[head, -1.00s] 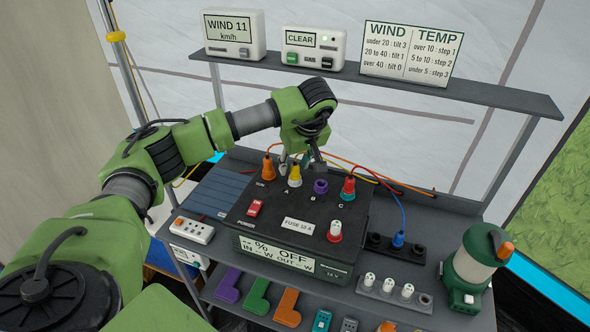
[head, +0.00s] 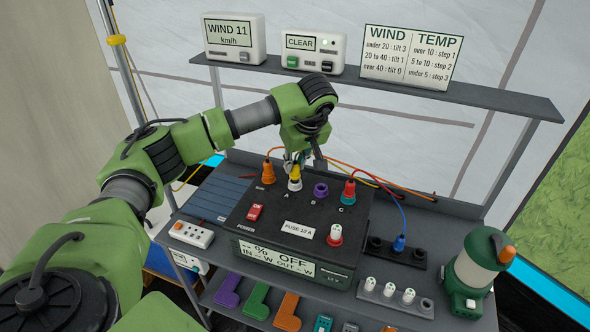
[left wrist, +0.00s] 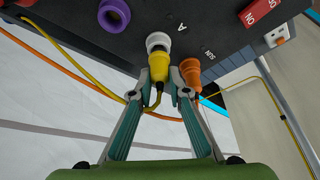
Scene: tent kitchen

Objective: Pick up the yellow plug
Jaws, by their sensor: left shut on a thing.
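The yellow plug (head: 295,172) sits upright in the white-ringed socket marked A, on top of the black power box (head: 268,215). My left gripper (head: 294,161) comes down from behind and is shut on the yellow plug. In the left wrist view, my left gripper's fingertips (left wrist: 168,80) close on the sides of the plug (left wrist: 157,68), whose base meets the white ring. A yellow cable leaves the plug's tail between the fingers. My right gripper is in neither view.
The orange plug (head: 268,172) in the SUN socket stands close beside the fingers. The purple socket (head: 320,190) at B and the red plug (head: 349,192) at C are to the right. A shelf with displays (head: 235,37) spans the back.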

